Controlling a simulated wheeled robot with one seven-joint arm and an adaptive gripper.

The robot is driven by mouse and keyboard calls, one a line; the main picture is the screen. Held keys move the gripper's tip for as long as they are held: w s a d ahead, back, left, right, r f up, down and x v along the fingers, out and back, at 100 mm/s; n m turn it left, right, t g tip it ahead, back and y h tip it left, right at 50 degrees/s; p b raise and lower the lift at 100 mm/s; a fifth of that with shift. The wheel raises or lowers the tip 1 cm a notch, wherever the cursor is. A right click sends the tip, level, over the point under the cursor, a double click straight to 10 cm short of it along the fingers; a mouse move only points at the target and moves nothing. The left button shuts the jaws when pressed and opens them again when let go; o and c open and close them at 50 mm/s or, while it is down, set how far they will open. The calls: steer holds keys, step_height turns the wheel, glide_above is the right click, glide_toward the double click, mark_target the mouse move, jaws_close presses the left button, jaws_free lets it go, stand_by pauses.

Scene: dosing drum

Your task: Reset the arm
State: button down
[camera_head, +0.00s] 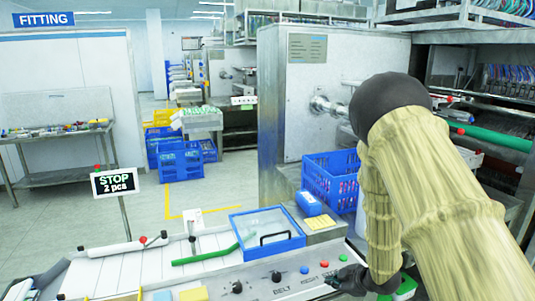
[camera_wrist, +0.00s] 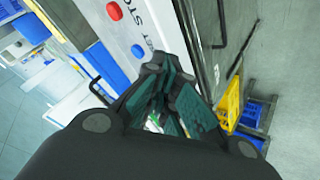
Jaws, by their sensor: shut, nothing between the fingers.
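My arm, in a beige sleeve with a dark joint, reaches down along the right side of the head view. My gripper (camera_head: 340,281) is low at the right end of the control panel (camera_head: 225,284), close to its buttons. In the wrist view my gripper (camera_wrist: 158,72) has its dark fingers together, with nothing seen between them. The panel's red button (camera_head: 324,264) and blue button (camera_head: 304,270) are just left of and beyond the gripper. The wrist view also shows the red button (camera_wrist: 113,11) and blue button (camera_wrist: 137,51). I cannot tell whether the fingertips touch the panel.
A blue-framed lidded tray (camera_head: 267,229) stands behind the panel. A blue crate (camera_head: 331,182) is beside the large steel machine (camera_head: 311,89). A stop sign (camera_head: 115,182) stands at left. Yellow and blue crates (camera_head: 180,160) sit farther back. Open floor lies at left.

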steer(key=s+f+m+g+h+b, duration=0.2)
steer(key=s+f+m, duration=0.5)
steer(key=s+f, duration=0.95)
steer(key=s+f+m+g+h+b, duration=0.1)
steer(key=s+f+m+g, duration=0.2)
steer(key=s, duration=1.1)
steer(key=s+f+m+g+h, duration=0.1)
steer(key=s+f+m, duration=0.4)
steer(key=s, duration=1)
steer(key=shift+d+f+g+h+b, duration=0.35)
steer(key=shift+f+g, duration=0.35)
steer(key=shift+g, duration=0.2)
